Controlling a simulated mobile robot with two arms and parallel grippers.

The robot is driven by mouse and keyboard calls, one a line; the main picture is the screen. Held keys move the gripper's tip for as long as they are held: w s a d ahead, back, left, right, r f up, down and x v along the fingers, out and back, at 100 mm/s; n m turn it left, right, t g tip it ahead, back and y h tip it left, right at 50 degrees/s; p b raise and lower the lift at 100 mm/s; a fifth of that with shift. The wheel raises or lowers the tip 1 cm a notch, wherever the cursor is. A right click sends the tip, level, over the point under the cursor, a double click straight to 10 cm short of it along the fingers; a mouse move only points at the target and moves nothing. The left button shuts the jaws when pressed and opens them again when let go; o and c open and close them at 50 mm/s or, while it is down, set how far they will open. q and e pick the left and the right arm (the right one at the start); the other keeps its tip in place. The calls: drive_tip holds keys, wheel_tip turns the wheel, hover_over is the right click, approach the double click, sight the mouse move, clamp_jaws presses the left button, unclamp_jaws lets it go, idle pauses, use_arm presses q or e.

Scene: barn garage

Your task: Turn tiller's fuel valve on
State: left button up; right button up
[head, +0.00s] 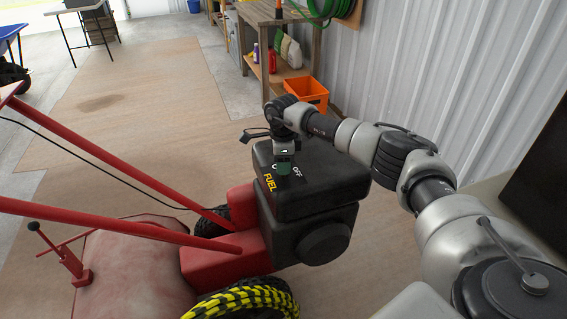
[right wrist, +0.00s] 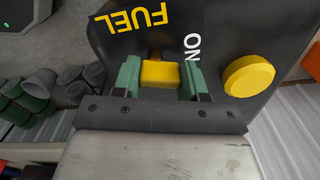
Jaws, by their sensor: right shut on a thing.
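The red tiller (head: 205,262) stands with its black engine housing (head: 335,185), lettered FUEL in yellow. White OFF lettering shows there in the head view, and white ON lettering shows in the right wrist view. My right gripper (head: 284,169) points down at the top of the housing. In the right wrist view its green fingers (right wrist: 160,78) are closed on the yellow fuel valve handle (right wrist: 161,73), one on each side. The gripper hides the handle in the head view. My left gripper is not in view.
A round yellow cap (right wrist: 248,76) sits on the housing beside the right finger. Red handlebars (head: 110,150) reach out to the left. An orange crate (head: 307,93) and a wooden workbench (head: 283,35) stand behind the tiller, by the corrugated wall.

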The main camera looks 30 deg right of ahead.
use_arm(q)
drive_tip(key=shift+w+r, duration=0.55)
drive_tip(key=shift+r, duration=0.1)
use_arm(e)
drive_tip(key=shift+w+r+n, duration=0.1)
drive_tip(key=shift+n, duration=1.4)
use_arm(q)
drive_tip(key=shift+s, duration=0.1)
use_arm(e)
drive_tip(key=o, duration=0.9)
drive_tip(key=shift+r, duration=0.2)
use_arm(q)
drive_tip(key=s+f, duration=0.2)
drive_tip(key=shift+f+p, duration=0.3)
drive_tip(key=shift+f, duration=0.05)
use_arm(e)
wheel_tip(320, 180, up, 10)
drive_tip(key=shift+r, duration=0.15)
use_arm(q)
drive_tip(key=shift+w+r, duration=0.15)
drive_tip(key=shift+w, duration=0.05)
use_arm(e)
drive_tip(key=shift+a, duration=0.15)
